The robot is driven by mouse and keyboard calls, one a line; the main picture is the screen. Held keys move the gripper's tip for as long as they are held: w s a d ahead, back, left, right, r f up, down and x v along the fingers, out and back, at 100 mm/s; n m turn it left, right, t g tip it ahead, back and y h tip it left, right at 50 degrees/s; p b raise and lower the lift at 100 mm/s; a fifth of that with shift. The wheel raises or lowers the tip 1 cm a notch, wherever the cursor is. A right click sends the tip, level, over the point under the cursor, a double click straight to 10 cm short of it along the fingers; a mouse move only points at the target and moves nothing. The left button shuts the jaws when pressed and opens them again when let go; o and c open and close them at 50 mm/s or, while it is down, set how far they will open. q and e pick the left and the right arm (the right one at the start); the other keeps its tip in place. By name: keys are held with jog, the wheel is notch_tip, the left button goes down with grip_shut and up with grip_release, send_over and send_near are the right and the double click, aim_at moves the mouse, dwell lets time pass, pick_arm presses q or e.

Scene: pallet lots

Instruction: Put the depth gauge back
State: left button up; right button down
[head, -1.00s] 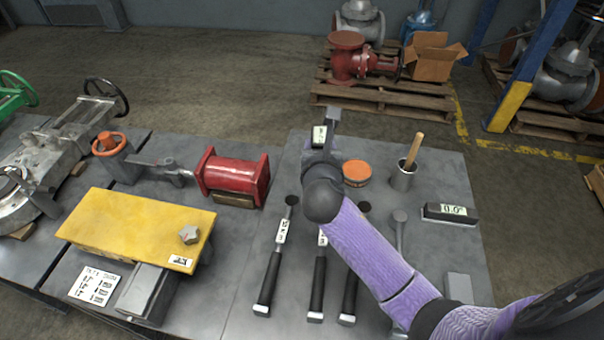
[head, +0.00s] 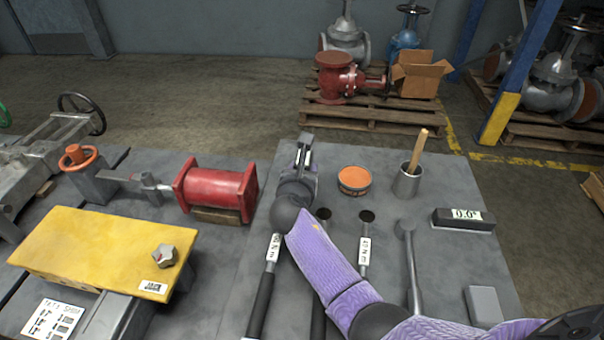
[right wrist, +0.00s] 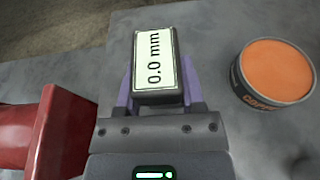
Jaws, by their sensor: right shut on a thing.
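The depth gauge (right wrist: 157,62) is a dark block with a pale display reading "0.0 mm" in the right wrist view. My right gripper (right wrist: 160,95) is shut on it, with purple fingers on both sides. In the head view, the gauge (head: 304,148) is at the far left part of the right-hand grey table (head: 440,185), left of the orange tin. My right gripper (head: 301,168) holds it there, with its display seen nearly edge-on. Whether the gauge touches the table cannot be told. My left gripper is not in view.
An orange-topped tin (head: 354,180) and a cup with a wooden handle (head: 407,182) stand right of the gauge. Several long-handled tools, a level (head: 463,219) and a grey block (head: 484,306) lie nearer. A yellow plate (head: 100,250) is front left.

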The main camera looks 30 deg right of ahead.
jog(key=shift+c, duration=1)
grip_release()
jog(key=shift+s+a+r, duration=0.15)
jog(key=shift+r, duration=0.1)
jog(key=p+v, duration=0.6)
jog(key=v, duration=0.5)
jog(key=shift+s, duration=0.2)
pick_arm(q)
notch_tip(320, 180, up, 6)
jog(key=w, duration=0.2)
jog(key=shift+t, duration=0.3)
pick_arm(e)
jog(key=shift+a, duration=0.1)
